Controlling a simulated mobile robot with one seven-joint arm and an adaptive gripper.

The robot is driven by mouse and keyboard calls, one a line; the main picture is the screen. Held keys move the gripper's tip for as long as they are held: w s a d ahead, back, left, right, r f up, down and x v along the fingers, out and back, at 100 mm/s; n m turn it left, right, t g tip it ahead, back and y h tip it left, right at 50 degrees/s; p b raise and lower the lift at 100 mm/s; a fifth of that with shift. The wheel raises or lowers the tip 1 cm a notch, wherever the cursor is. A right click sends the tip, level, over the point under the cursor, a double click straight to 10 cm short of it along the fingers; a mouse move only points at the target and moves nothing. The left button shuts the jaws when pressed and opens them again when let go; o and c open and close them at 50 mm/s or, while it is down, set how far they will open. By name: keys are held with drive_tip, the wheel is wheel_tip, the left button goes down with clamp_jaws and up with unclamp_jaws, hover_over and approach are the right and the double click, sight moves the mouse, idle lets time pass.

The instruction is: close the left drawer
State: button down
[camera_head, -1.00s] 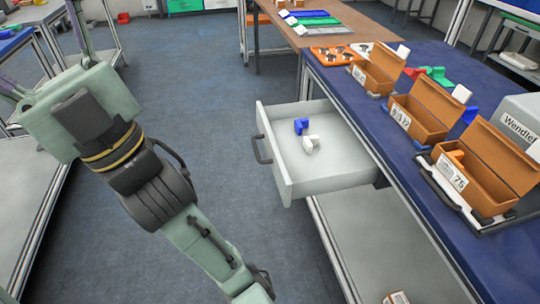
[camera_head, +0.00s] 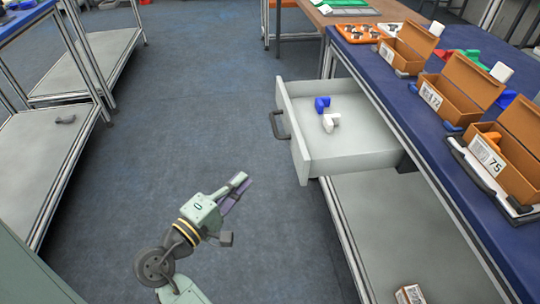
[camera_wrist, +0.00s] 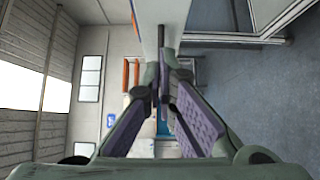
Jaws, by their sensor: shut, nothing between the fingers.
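The left drawer (camera_head: 350,153) is a white drawer pulled well out from under the blue-topped workbench. Its dark handle (camera_head: 279,125) is on its left-facing front. A blue piece (camera_head: 322,104) and a white piece (camera_head: 329,123) lie inside it. My gripper (camera_head: 240,187) is shut and empty, over the floor to the lower left of the drawer, apart from the handle. In the wrist view my fingers (camera_wrist: 166,88) come together near the middle; I cannot clearly make out the drawer there.
The workbench's blue top (camera_head: 398,104) carries open orange boxes (camera_head: 450,95) with labels and an orange tray (camera_head: 362,33). A lower shelf (camera_head: 390,225) holds a small box (camera_head: 409,294). A metal shelf rack (camera_head: 45,150) stands at the left. The floor (camera_head: 190,110) between is clear.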

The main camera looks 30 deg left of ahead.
drive_tip(key=shift+w+d+p, duration=0.55)
drive_tip(key=shift+w+d, duration=0.2)
drive_tip(key=shift+w, duration=1.3)
drive_tip(key=shift+w+d+p, duration=0.5)
drive_tip(key=shift+w+d, duration=0.2)
drive_tip(key=shift+w, duration=1.3)
drive_tip(key=shift+w+d+p, duration=0.55)
drive_tip(key=shift+w+d, duration=0.2)
drive_tip(key=shift+w, duration=1.3)
